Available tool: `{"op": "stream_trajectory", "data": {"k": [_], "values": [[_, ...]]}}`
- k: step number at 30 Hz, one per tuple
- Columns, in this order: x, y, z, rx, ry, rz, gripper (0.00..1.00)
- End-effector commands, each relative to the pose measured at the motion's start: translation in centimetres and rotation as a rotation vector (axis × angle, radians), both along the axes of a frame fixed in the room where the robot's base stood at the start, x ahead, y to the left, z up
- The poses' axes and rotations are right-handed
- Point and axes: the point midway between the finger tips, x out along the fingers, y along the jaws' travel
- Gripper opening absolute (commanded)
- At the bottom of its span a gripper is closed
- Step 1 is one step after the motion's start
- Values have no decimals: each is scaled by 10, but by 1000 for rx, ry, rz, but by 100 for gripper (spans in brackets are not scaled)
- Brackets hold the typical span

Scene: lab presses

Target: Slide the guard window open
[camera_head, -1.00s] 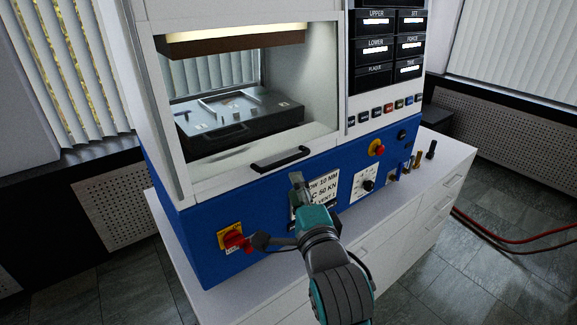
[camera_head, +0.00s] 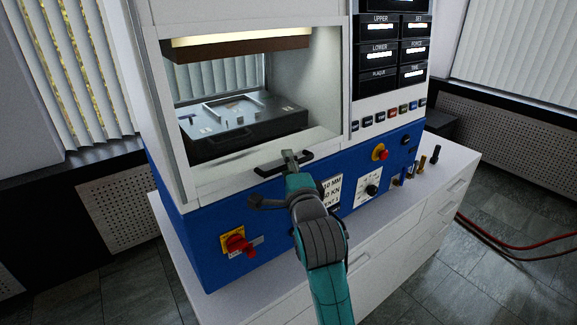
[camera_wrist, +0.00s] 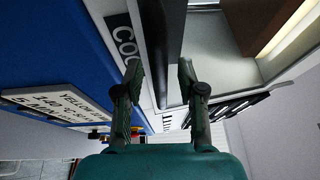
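The guard window (camera_head: 237,165) is a clear pane in a white frame on the front of the press, with its lower edge low on the opening. Its black bar handle (camera_head: 266,170) runs along that lower edge. My gripper (camera_head: 290,158) is at the middle of the handle and hides part of it. In the wrist view the two fingers of my gripper (camera_wrist: 160,72) stand apart, one on each side of the dark handle bar (camera_wrist: 168,45). A gap shows between the bar and the fingers, so it is not clamped. How deep the bar sits between the fingertips is hard to tell.
Below the window, the blue panel (camera_head: 215,240) carries a red rotary switch (camera_head: 237,243), a label plate (camera_head: 331,190), a dial (camera_head: 371,190) and a red stop button (camera_head: 380,152). Small brass-coloured and dark items stand on the white cabinet (camera_head: 455,160) at right.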

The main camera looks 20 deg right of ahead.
Motion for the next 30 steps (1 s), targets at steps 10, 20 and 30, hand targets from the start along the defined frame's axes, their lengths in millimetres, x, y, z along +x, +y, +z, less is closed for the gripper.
{"op": "stream_trajectory", "data": {"k": [10, 20, 30], "values": [[0, 0, 0, 0, 0, 0, 0], [0, 0, 5, 0, -1, 0, 0], [8, 3, 69, 0, -8, 1, 0]]}}
